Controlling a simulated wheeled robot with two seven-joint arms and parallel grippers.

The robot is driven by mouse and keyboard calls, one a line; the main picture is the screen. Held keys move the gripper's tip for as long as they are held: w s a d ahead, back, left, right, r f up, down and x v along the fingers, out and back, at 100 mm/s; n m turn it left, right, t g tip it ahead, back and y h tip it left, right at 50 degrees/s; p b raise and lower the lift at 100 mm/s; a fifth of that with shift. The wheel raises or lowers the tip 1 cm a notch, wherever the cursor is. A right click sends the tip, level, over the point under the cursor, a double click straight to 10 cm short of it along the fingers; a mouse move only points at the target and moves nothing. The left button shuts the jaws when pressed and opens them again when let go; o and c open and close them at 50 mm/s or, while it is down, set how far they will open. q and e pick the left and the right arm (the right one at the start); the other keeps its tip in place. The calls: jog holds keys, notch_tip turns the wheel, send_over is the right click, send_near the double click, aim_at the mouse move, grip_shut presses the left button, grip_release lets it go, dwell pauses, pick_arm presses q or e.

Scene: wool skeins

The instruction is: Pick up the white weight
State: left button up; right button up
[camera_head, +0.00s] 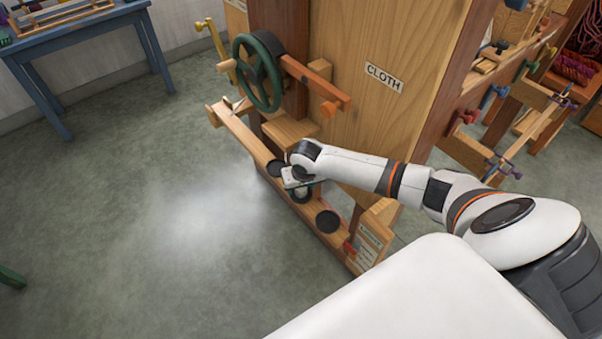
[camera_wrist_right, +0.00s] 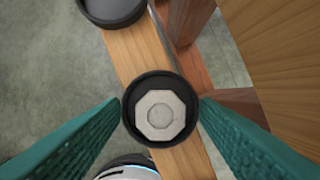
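The white weight (camera_wrist_right: 160,115) is a pale octagonal block with a round mark on top. It sits in a round black dish (camera_wrist_right: 131,123) on a wooden rail (camera_wrist_right: 137,58) in the right wrist view. My right gripper (camera_wrist_right: 160,100) has its two teal fingers apart, one on each side of the dish; I cannot tell whether they touch it. In the head view my right gripper (camera_head: 298,180) is over the rail (camera_head: 246,134) and mostly hides the weight. My left gripper is not in view.
Another black dish (camera_head: 328,221) lies nearer on the rail, and one (camera_head: 277,168) lies farther along. A green handwheel (camera_head: 258,72) and a wooden cabinet marked CLOTH (camera_head: 385,78) stand close behind.

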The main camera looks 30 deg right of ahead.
jog(key=c, duration=1.1)
jog(key=shift+c, duration=0.2)
